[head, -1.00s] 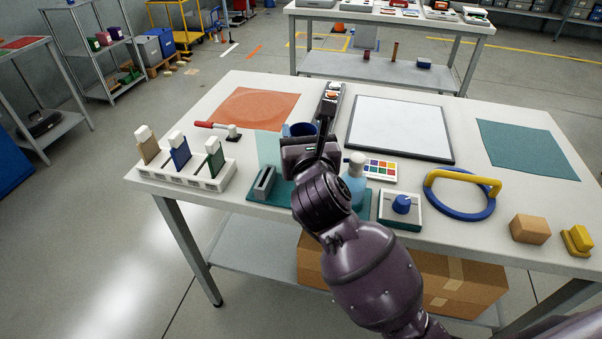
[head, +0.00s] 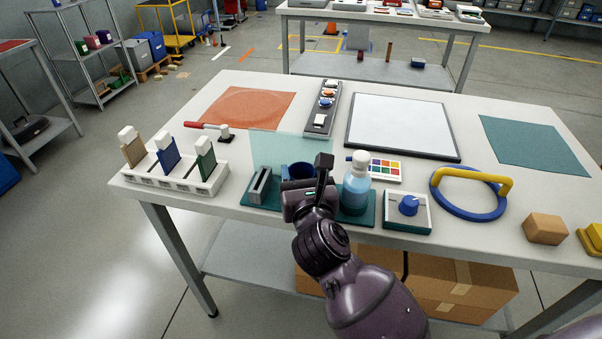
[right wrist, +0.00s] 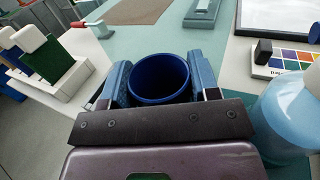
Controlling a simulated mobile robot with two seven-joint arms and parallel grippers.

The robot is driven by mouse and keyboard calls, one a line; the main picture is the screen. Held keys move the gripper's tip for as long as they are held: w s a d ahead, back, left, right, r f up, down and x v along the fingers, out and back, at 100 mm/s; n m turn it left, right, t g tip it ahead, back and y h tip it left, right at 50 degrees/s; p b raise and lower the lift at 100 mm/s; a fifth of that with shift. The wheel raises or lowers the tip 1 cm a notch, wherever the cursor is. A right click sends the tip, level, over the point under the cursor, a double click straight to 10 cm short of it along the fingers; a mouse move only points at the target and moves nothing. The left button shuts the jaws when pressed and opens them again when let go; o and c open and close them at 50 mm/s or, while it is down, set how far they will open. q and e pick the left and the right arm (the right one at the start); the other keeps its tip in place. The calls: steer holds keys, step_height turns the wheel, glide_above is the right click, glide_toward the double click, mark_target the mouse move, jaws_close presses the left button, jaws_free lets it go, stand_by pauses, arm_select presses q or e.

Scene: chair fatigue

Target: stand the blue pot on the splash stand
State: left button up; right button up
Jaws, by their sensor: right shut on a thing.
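The blue pot (head: 297,171) is an open round cup, seen from above in the right wrist view (right wrist: 160,78). My right gripper (head: 312,178) is shut on it, with one blue finger on each side of its wall in the right wrist view (right wrist: 162,84). The splash stand (head: 268,204) is a teal base with a clear teal panel (head: 283,146) at its back. The pot is over the base, in front of the panel, between a grey slotted block and a bottle. My gripper hides its underside, so I cannot tell whether it touches the base. My left gripper is out of view.
A light blue bottle (head: 356,188) stands close to the right of the gripper. The grey slotted block (head: 259,186) is on the left. A brush rack (head: 181,177), a knob box (head: 408,211) and a colour card (head: 379,170) stand nearby.

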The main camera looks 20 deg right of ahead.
steer(key=shift+f, duration=0.15)
steer(key=o, duration=0.9)
steer(key=shift+o, duration=0.2)
steer(key=shift+r, duration=0.25)
steer(key=s+a, duration=0.2)
steer(key=s, duration=1)
steer(key=shift+a, duration=0.2)
